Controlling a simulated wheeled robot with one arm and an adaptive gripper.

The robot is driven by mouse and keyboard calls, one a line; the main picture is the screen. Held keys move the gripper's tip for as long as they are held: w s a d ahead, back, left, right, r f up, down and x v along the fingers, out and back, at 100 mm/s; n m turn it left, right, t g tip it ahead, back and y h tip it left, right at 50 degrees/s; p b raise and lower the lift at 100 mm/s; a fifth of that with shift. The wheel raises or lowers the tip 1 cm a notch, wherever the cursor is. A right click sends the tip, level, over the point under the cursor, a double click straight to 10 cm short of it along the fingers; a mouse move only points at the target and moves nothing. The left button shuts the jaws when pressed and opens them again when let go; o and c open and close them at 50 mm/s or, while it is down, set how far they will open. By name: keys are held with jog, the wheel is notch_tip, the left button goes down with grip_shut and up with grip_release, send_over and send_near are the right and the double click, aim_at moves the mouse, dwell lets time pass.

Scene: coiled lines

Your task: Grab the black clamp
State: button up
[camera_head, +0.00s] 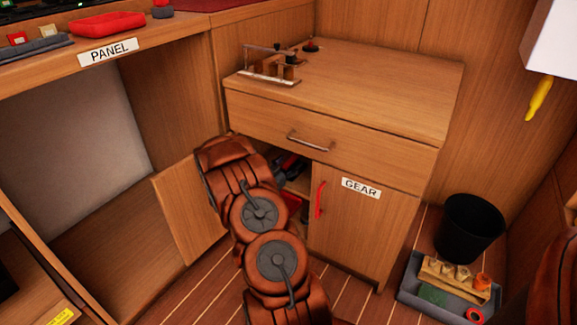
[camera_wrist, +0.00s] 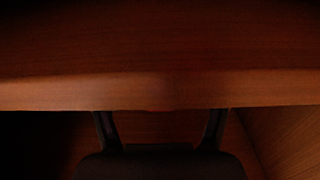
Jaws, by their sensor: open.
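I cannot make out a black clamp for certain in either view. My gripper (camera_head: 290,168) is at the open left side of the gear cabinet (camera_head: 358,235), partly hidden by my arm. In the wrist view the two dark fingers (camera_wrist: 160,122) stand apart with nothing visible between them, and their tips reach a wooden edge (camera_wrist: 160,92). The cabinet's inside is dark and mostly hidden. A small red thing (camera_head: 292,203) shows inside, below my gripper.
The left cabinet door (camera_head: 188,215) stands open beside my arm; the right door has a red handle (camera_head: 320,200). A closed drawer (camera_head: 350,150) is above. A metal fixture (camera_head: 268,78) sits on top. A black bin (camera_head: 468,228) and grey tray (camera_head: 425,300) stand at right.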

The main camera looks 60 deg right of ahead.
grip_shut()
dwell(0.6)
